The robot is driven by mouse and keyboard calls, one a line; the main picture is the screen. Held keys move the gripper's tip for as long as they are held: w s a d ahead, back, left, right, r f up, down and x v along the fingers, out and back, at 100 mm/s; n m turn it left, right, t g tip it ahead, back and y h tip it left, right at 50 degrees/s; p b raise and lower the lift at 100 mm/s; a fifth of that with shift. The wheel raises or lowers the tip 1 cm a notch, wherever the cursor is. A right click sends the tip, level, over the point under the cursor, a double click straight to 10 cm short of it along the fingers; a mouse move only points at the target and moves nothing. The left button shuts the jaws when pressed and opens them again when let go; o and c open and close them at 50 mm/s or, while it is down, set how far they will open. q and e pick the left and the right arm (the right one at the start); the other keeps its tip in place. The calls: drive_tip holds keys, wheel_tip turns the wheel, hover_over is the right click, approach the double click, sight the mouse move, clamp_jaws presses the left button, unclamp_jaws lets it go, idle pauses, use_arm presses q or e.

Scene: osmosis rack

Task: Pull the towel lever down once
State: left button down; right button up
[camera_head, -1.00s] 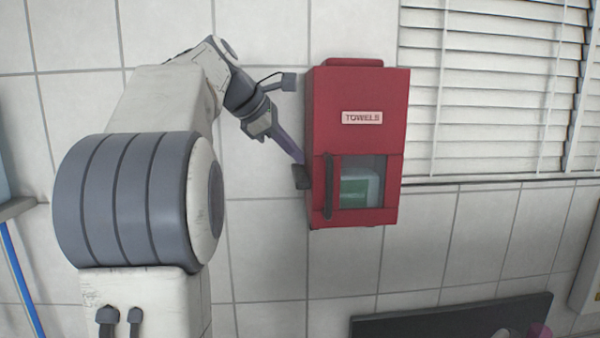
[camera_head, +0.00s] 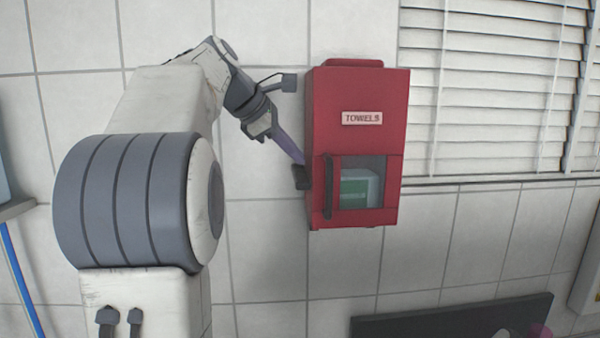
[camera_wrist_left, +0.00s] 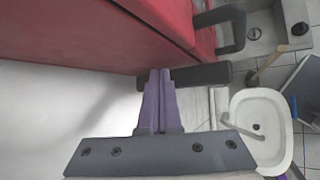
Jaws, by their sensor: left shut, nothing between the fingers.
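The red towel dispenser (camera_head: 355,95), labelled TOWELS, hangs on the tiled wall. A dark lever (camera_head: 301,177) sticks out low on its left side; I take this as the towel lever. It also shows in the left wrist view as a dark bar (camera_wrist_left: 205,75). My left gripper (camera_head: 300,160) is shut and empty, its purple fingers pointing down to the right. The fingertips (camera_wrist_left: 160,73) are at the lever, just above it in the head view; I cannot tell whether they touch. My right gripper is not in view.
A dark vertical handle (camera_head: 328,187) is on the dispenser's front beside a small window showing a white-and-green item (camera_head: 358,188). Window blinds (camera_head: 490,90) are to the right. A white basin (camera_wrist_left: 262,128) lies below. The wall left of the dispenser is bare.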

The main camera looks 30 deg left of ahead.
sight(296, 172)
use_arm(q)
drive_tip(key=shift+f, duration=0.1)
idle(0.5)
drive_tip(key=shift+f, duration=0.3)
drive_tip(key=shift+f+b, duration=1.3)
drive_tip(key=shift+f, duration=0.3)
idle(1.2)
drive_tip(key=shift+r, duration=0.15)
drive_tip(key=shift+r+p, duration=1.9)
drive_tip(key=shift+p, duration=0.3)
wheel_tip(296, 172, up, 3)
drive_tip(key=p, duration=0.3)
drive_tip(key=shift+f, duration=0.1)
drive_tip(key=shift+r+p, duration=0.65)
drive_tip(key=shift+r, duration=0.45)
